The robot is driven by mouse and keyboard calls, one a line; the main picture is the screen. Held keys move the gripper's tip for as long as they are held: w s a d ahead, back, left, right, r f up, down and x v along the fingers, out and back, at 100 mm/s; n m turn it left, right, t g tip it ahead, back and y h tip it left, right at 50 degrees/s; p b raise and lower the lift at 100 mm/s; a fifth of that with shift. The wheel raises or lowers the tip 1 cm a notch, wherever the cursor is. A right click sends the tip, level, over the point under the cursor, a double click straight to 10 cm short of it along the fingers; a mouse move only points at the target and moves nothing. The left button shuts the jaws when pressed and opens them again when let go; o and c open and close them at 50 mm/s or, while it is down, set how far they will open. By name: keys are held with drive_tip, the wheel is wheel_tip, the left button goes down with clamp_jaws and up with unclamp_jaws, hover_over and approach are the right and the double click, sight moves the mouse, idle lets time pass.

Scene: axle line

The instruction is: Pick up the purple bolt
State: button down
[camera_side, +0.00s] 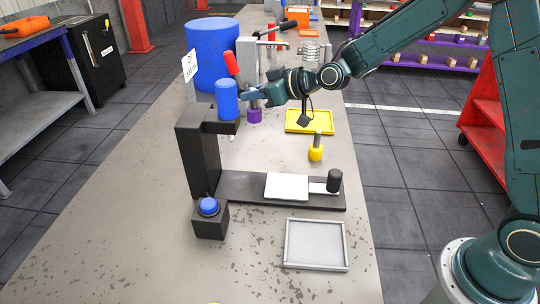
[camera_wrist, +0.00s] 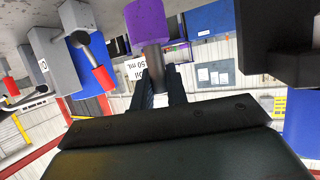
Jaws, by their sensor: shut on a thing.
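The purple bolt (camera_side: 254,115) is behind the black press, with its purple head down and its grey shank up. My gripper (camera_side: 253,97) reaches in from the right and is shut on the shank. In the wrist view the purple head (camera_wrist: 146,20) is at the top centre, and the shank runs down between my gripper's fingers (camera_wrist: 158,82). Whether the head touches the bench cannot be told. A yellow bolt (camera_side: 316,153) stands apart, nearer the camera, shank up.
The black press (camera_side: 198,160) with its blue cylinder (camera_side: 227,98) stands close in front. A large blue drum (camera_side: 213,52) and a red-handled clamp (camera_side: 232,66) are close behind. A yellow tray (camera_side: 310,127) lies right; a grey tray (camera_side: 316,245) lies in front. Bench is clear around the yellow bolt.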

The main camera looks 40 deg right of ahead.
wheel_tip(320, 180, up, 10)
drive_tip(key=shift+f, duration=0.2)
drive_tip(key=shift+s, duration=0.1)
idle(0.7)
